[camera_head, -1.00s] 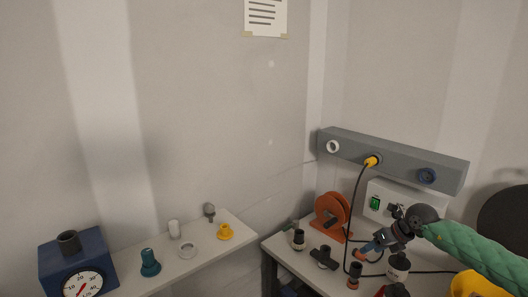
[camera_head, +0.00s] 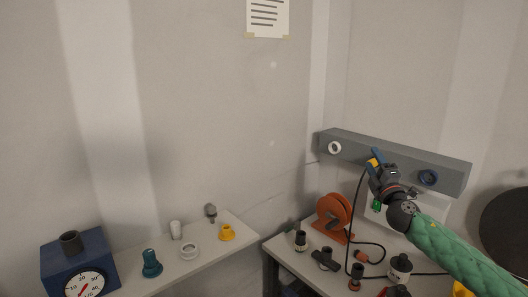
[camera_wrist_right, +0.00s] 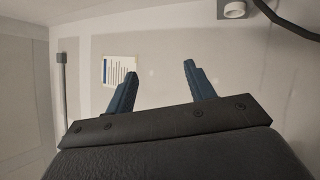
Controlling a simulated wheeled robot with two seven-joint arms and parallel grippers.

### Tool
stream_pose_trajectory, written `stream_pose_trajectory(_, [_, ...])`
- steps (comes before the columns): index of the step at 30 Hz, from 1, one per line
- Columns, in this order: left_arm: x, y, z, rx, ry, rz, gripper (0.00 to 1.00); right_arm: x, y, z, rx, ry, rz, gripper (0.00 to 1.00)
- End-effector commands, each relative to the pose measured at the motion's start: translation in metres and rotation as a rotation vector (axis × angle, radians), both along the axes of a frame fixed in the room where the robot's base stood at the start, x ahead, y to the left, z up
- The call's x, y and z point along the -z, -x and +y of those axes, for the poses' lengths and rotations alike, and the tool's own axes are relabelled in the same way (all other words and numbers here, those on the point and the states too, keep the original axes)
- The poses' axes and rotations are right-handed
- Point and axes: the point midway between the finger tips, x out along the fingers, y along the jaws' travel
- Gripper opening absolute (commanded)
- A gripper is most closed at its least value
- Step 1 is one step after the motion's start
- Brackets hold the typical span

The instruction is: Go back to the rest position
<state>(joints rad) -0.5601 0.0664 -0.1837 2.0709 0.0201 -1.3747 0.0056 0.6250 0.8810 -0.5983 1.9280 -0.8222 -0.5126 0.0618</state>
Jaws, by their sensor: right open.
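My green-sleeved right arm comes in from the lower right. My left gripper is not in view.
The bench below holds an orange cable reel (camera_head: 333,214), a dark bottle (camera_head: 400,267), an orange-ended connector (camera_head: 362,256) and small fittings. A black cable hangs from the rail. The left shelf (camera_head: 215,252) carries a blue gauge box (camera_head: 80,262) and several small parts.

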Motion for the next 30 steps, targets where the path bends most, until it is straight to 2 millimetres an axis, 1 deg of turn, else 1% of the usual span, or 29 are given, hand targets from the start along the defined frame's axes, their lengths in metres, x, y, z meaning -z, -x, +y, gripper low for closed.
stream_pose_trajectory(1, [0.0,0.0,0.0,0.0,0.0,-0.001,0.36,0.013,0.0,-0.004,0.04,-0.089,0.035,0.54])
stream_pose_trajectory(2, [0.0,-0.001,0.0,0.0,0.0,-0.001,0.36,0.021,0.0,-0.008,0.07,-0.146,0.059,0.54])
stream_pose_trajectory(5, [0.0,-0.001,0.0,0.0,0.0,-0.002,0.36,0.061,0.003,-0.018,0.169,-0.331,0.17,0.54])
stream_pose_trajectory(6, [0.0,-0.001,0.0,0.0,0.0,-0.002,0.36,0.083,0.006,-0.02,0.209,-0.404,0.225,0.54])
stream_pose_trajectory(8, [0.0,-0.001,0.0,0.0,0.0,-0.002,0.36,0.119,0.013,-0.021,0.268,-0.51,0.318,0.54])
stream_pose_trajectory(9, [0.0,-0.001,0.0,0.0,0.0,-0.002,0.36,0.144,0.019,-0.02,0.304,-0.571,0.381,0.54])
stream_pose_trajectory(11, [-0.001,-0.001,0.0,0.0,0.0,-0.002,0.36,0.179,0.03,-0.017,0.35,-0.651,0.472,0.54])
stream_pose_trajectory(12, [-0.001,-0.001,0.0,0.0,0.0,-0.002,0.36,0.202,0.038,-0.013,0.377,-0.699,0.532,0.54])
stream_pose_trajectory(14, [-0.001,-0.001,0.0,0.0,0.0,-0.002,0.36,0.235,0.052,-0.006,0.412,-0.763,0.619,0.54])
stream_pose_trajectory(15, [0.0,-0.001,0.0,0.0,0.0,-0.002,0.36,0.258,0.063,0.0,0.433,-0.803,0.677,0.54])
stream_pose_trajectory(17, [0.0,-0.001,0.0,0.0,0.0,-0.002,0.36,0.29,0.079,0.009,0.46,-0.859,0.762,0.54])
stream_pose_trajectory(18, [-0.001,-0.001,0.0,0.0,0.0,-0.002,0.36,0.31,0.091,0.016,0.476,-0.893,0.817,0.54])
stream_pose_trajectory(20, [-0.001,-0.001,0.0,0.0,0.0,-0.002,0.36,0.34,0.109,0.027,0.496,-0.943,0.895,0.54])
stream_pose_trajectory(21, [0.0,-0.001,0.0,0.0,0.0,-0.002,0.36,0.358,0.122,0.035,0.506,-0.973,0.946,0.54])
stream_pose_trajectory(23, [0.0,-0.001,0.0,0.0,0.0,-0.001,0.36,0.384,0.141,0.047,0.518,-1.017,1.016,0.54])
stream_pose_trajectory(24, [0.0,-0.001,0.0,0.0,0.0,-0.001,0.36,0.4,0.154,0.056,0.521,-1.045,1.06,0.54])
stream_pose_trajectory(27, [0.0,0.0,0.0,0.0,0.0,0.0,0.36,0.438,0.185,0.075,0.525,-1.111,1.153,0.54])
stream_pose_trajectory(29, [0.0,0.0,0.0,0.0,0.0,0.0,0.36,0.458,0.205,0.086,0.527,-1.149,1.201,0.54])
stream_pose_trajectory(30, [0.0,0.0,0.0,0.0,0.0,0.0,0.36,0.471,0.218,0.093,0.529,-1.172,1.23,0.54])
